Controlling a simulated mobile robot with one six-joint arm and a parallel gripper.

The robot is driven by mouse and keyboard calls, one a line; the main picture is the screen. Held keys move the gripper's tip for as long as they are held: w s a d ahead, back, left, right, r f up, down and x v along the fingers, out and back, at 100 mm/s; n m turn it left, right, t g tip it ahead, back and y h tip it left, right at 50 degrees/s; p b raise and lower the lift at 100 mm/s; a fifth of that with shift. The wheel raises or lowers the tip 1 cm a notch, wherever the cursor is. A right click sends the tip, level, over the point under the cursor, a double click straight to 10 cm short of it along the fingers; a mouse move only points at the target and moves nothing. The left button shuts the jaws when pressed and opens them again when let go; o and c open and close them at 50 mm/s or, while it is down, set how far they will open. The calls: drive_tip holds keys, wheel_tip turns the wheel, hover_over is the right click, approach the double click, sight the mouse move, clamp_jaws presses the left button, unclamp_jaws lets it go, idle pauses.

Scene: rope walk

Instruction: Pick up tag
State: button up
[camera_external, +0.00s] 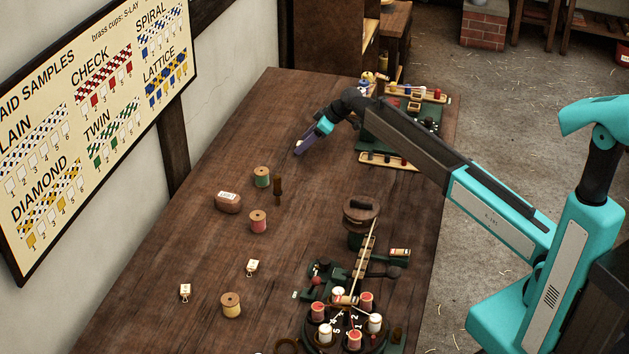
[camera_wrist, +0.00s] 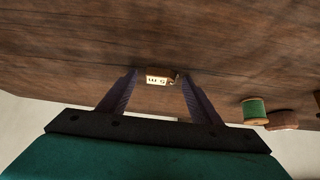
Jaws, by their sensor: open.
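A small cream tag (camera_wrist: 158,80) with dark marks lies on the wooden table in the wrist view, between the tips of my gripper (camera_wrist: 158,88). The two dark fingers are apart, one on each side of the tag; I cannot tell whether either touches it.
A braiding device with several spools (camera_external: 345,325) fills the front right. A green board (camera_external: 400,130) lies behind.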

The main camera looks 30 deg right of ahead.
idle(0.3)
drive_tip(key=c, duration=1.1)
drive_tip(key=shift+r, duration=0.1)
drive_tip(key=shift+r, duration=1.2)
drive_tip(key=shift+s+d+r+b, duration=0.1)
drive_tip(key=shift+s+r+b, duration=0.25)
drive_tip(key=shift+r, duration=0.1)
drive_tip(key=s+d, duration=0.1)
drive_tip(key=s, duration=0.4)
drive_tip(key=s+d+r+b, duration=0.1)
drive_tip(key=s, duration=0.4)
drive_tip(key=s+d, duration=0.1)
drive_tip(key=s, duration=0.4)
drive_tip(key=shift+d+r, duration=0.15)
drive_tip(key=shift+r, duration=0.1)
drive_tip(key=shift+w, duration=0.1)
